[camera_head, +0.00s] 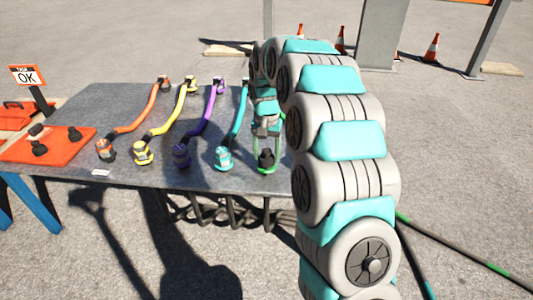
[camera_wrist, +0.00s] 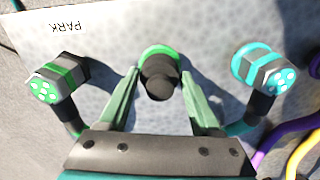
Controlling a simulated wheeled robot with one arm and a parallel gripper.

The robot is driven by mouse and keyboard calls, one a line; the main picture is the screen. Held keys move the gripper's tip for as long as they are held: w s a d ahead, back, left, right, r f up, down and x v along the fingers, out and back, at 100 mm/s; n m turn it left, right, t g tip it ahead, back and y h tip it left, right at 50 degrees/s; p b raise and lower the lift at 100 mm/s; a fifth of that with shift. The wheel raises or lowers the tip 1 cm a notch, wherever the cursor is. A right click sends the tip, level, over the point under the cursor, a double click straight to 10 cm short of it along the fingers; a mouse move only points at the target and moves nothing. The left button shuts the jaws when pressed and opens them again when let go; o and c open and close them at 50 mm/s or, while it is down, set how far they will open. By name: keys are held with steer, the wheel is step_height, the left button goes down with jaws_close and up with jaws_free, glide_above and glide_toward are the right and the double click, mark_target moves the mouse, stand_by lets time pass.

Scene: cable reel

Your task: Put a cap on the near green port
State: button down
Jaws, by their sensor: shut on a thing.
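My gripper (camera_wrist: 160,76) is shut on a black cap (camera_wrist: 161,80), with one pale green finger on each side of it. In the head view the cap (camera_head: 266,160) is upright at the table's near edge. A green ring, seemingly the near green port (camera_wrist: 158,51), shows just behind and around the cap. The cap covers most of it, and I cannot tell whether the cap is seated or only over it. Another green connector (camera_wrist: 57,78), its pin face bare, is at the left of the wrist view.
A teal connector (camera_head: 224,158) stands beside my gripper. Purple (camera_head: 181,155), yellow (camera_head: 143,153) and orange (camera_head: 106,149) ones line the near edge, with their cables running back. Black caps lie on an orange mat (camera_head: 58,145) at left. My arm hides the table's right end.

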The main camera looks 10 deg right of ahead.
steer(key=shift+f, duration=0.25)
jaws_free()
steer(key=shift+r, duration=3.95)
